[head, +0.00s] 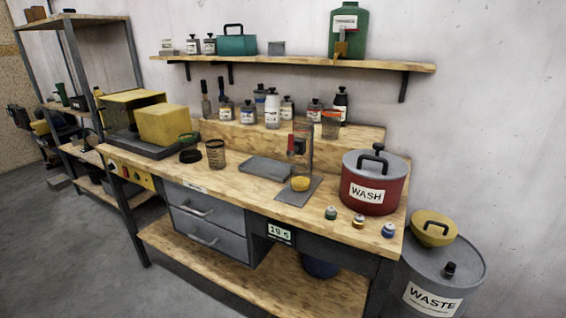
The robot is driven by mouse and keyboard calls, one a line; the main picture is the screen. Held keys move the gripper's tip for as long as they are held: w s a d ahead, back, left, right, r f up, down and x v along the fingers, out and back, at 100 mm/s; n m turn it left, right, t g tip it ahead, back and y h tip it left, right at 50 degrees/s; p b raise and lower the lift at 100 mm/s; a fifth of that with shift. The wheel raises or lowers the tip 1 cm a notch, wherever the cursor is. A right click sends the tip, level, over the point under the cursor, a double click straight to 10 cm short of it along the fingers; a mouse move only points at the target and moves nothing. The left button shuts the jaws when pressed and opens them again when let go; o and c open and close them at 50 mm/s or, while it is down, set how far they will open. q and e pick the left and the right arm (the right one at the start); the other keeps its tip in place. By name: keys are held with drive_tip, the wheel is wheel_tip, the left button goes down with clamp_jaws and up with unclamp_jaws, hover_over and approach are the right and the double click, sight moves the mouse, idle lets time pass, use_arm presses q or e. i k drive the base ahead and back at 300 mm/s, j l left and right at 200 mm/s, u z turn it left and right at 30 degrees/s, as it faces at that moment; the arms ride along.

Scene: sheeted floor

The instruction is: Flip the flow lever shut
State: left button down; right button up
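A green canister (347,27) with a white label stands on the wall shelf. A brass-coloured tap (341,47) sticks out low on its front, over the shelf edge; its lever position is too small to tell. Below it on the bench, a small stand (306,150) carries a red part (296,145) high on its left side. A cup with yellow contents (301,183) sits at the stand's foot. I cannot tell for certain which of these parts is the flow lever. Neither of my grippers is in view.
A red WASH pot (374,185) stands at the bench's right end, with small lidded jars (358,221) in front. Several bottles (272,108) line the raised back ledge. A grey WASTE drum (441,275) stands on the floor at right. The floor at front left is clear.

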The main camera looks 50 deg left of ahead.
sight(291, 150)
drive_tip(key=u, duration=1.35)
